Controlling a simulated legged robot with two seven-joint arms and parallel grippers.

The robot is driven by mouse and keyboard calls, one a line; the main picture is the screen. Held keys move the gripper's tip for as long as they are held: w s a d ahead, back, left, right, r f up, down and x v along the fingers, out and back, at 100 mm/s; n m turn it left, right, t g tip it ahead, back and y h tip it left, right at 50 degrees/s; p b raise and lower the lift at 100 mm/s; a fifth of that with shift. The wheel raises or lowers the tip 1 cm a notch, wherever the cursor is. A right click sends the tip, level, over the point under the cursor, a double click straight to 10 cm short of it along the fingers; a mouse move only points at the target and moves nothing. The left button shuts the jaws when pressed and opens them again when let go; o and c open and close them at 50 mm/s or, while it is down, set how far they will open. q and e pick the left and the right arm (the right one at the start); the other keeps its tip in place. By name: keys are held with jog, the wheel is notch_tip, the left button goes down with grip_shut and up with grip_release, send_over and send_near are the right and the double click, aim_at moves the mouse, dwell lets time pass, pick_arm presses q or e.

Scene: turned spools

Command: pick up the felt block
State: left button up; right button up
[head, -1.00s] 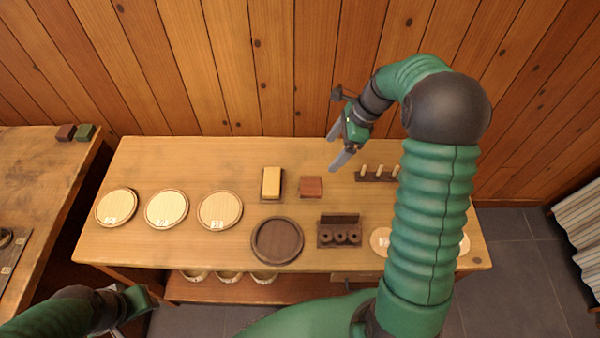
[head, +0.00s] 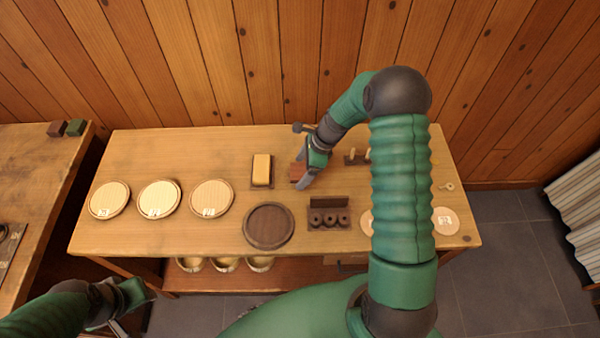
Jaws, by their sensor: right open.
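A small reddish-brown block (head: 295,173), which looks like the felt block, lies on the bench right of the yellow block. My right gripper (head: 302,171) is open at this block, with its fingers pointing down and left. The fingers cover part of the block; I cannot tell whether they touch it. My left gripper (head: 124,308) is at the lower left, off the bench's front, and its jaws are unclear.
A yellow block (head: 262,169) sits on a dark base close left. Several pale numbered discs, a dark round tray (head: 269,245) and a dark spool holder (head: 328,201) stand on the bench (head: 150,147). A peg rack (head: 357,161) is partly behind my arm.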

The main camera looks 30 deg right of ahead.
aim_at(302, 170)
jog(key=shift+d, duration=0.1)
jog(key=shift+c, duration=1)
jog(key=shift+s+r, duration=0.1)
jog(key=c, duration=1.3)
notch_tip(302, 170, up, 10)
